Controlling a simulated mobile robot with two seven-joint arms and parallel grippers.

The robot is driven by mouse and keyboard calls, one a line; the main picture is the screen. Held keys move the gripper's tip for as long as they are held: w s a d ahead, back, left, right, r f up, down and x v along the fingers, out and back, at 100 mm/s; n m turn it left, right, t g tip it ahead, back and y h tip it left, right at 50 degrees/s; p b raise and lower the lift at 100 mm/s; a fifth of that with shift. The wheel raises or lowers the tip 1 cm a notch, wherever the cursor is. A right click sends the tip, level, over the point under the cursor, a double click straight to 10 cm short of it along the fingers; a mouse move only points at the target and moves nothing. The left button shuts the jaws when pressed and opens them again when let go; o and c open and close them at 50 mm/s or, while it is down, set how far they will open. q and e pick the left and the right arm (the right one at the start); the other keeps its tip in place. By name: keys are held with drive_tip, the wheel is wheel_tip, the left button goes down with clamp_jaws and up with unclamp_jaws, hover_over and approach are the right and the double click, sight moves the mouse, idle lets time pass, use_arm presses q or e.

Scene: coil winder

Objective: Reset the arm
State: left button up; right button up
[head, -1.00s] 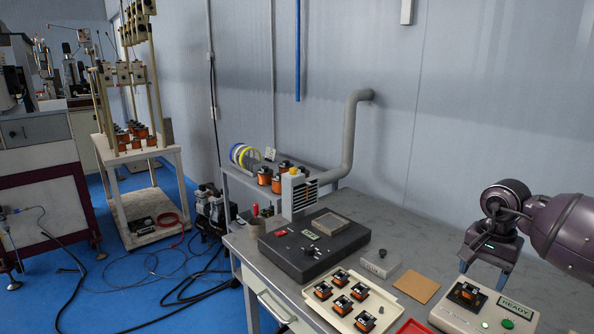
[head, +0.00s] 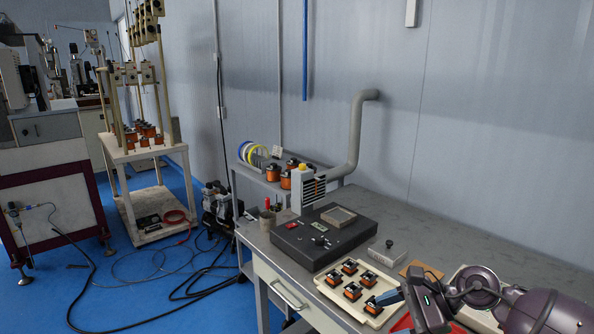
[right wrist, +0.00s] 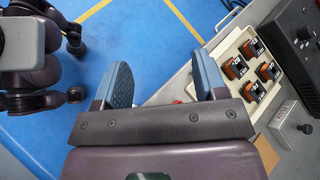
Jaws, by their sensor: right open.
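My right gripper (head: 388,298) is at the front right of the workbench in the head view, with its arm coming in from the right. In the right wrist view the gripper (right wrist: 165,85) has its two blue-grey fingers wide apart with nothing between them. Blue floor and the bench's edge show beyond them. In the head view the fingertips overlap the right edge of a cream tray (head: 338,300) holding several orange-and-black coils; I cannot tell whether they touch it.
A dark control box (head: 300,244) and a small grey block with a black knob (head: 385,254) stand behind the tray. A red tray (head: 402,323) is partly hidden under my right arm. A pale fixture (head: 468,273) is mostly hidden behind it. The bench's back right is clear.

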drive_tip(key=s+a+r+m+t+y, duration=0.25)
drive_tip(key=a+m+t+y, duration=0.2)
drive_tip(key=m, duration=0.35)
drive_tip(key=s+d+f+n+t+h, duration=0.3)
drive_tip(key=s+d+f+n+h, duration=0.35)
drive_tip(key=n, duration=1.05)
drive_tip(key=s+d+f+n+t+h, duration=0.35)
drive_tip(key=d+n+h, duration=0.55)
drive_tip(key=n, duration=0.9)
drive_tip(key=s+a+f+m+g, duration=0.1)
drive_tip(key=s+f+m+g, duration=0.1)
drive_tip(key=s+m+g, duration=0.35)
drive_tip(key=s+f+m+g+h, duration=0.1)
drive_tip(key=s+f+m+g, duration=0.15)
drive_tip(key=s, duration=0.65)
drive_tip(key=s+a+f+m+g, duration=0.1)
drive_tip(key=s+f+m+g, duration=0.25)
drive_tip(key=s, duration=0.35)
drive_tip(key=w+f+t, duration=0.7)
drive_tip(key=w+t, duration=0.1)
drive_tip(key=t, duration=0.1)
drive_tip(key=shift+w+n+y, duration=0.4)
drive_tip(key=shift+n, duration=0.05)
